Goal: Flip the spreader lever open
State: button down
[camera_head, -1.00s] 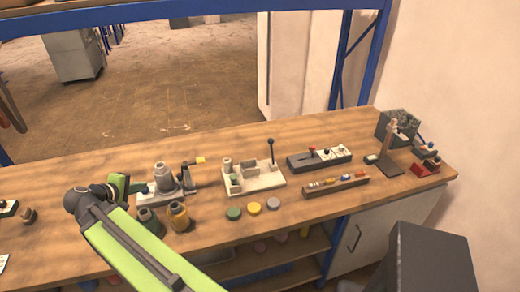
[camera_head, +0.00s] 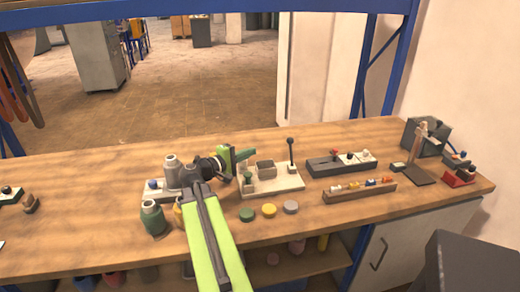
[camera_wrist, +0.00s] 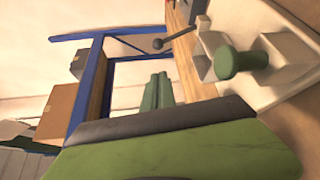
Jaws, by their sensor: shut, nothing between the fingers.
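A black lever with a ball knob (camera_head: 291,142) stands nearly upright at the back right of a cream base plate (camera_head: 285,187). The lever also shows in the wrist view (camera_wrist: 179,35), beyond the fingers.
A grey device (camera_head: 171,165) and a green jar (camera_head: 153,218) stand left, partly behind my arm. Green, yellow and grey discs (camera_head: 269,210) lie in front of the plate. A dark switch block (camera_head: 325,167) and a wooden rack (camera_head: 360,193) stand right. A blue frame post (camera_head: 372,70) rises behind.

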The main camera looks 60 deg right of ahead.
aim_at(291, 152)
jog(key=b+x, duration=0.1)
jog(key=x, duration=1.6)
jog(key=shift+d+b, duration=0.3)
jog(key=shift+d, duration=0.1)
jog(key=shift+s, duration=0.1)
